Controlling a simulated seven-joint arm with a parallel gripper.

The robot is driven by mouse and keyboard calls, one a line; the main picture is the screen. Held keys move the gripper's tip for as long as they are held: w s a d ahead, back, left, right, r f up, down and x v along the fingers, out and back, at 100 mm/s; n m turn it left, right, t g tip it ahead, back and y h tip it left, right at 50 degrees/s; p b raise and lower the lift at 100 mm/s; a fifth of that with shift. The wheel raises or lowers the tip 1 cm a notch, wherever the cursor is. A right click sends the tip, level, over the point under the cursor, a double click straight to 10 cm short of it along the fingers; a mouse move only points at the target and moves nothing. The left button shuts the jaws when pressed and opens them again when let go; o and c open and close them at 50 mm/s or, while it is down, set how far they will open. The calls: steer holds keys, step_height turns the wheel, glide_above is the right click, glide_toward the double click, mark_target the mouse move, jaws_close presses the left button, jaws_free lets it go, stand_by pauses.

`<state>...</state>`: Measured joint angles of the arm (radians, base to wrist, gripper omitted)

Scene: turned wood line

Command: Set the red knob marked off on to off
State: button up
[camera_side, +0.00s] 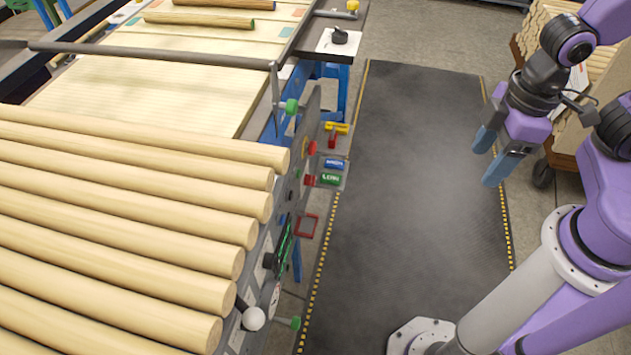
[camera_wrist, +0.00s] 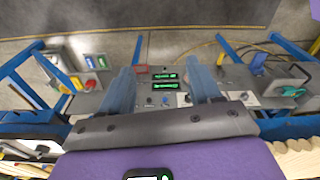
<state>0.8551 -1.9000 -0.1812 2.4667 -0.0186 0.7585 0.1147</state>
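My gripper (camera_side: 494,157) is open and empty in the side view, held over the dark mat, well right of the control panel. In the wrist view its two bluish fingers (camera_wrist: 162,90) stand apart with the panel beyond them. The panel (camera_wrist: 135,100) carries two lit green displays and several small knobs. A round red part (camera_side: 312,147) is on the panel's far end in the side view, with a smaller red part (camera_side: 309,180) near it. A red part also shows at the left in the wrist view (camera_wrist: 89,84). No off or on marking is readable, so I cannot tell which is the knob or its setting.
Pale wood rods (camera_side: 120,235) lie beside the panel. A red frame (camera_side: 307,225), blue and green tags and a yellow handle (camera_side: 337,128) stick out from the panel. The dark mat (camera_side: 415,190) between the panel and my arm is clear.

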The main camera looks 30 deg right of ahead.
steer(key=w+a+f+m+t+y, duration=0.1)
steer(key=w+a+f+m, duration=0.2)
steer(key=w+f+m, duration=0.4)
steer(key=w+a+f+m+t+y, duration=0.2)
steer(key=w+a+f, duration=0.25)
steer(key=w, duration=0.55)
steer(key=w+a+f+m+t+y, duration=0.1)
steer(key=w+a+f+m, duration=0.2)
steer(key=w+f+m, duration=0.35)
steer(key=m+t+y, duration=0.2)
steer(key=m+t, duration=0.3)
steer(key=m, duration=0.6)
glide_toward(313, 181)
steer(key=s+r, duration=0.2)
steer(key=s, duration=0.2)
steer(key=s+d+f+m+t, duration=0.2)
steer(key=s+d+m+t, duration=0.1)
steer(key=s+m, duration=0.2)
steer(key=x, duration=1.7)
steer(key=shift+w+d+r, duration=0.15)
steer(key=shift+w, duration=0.2)
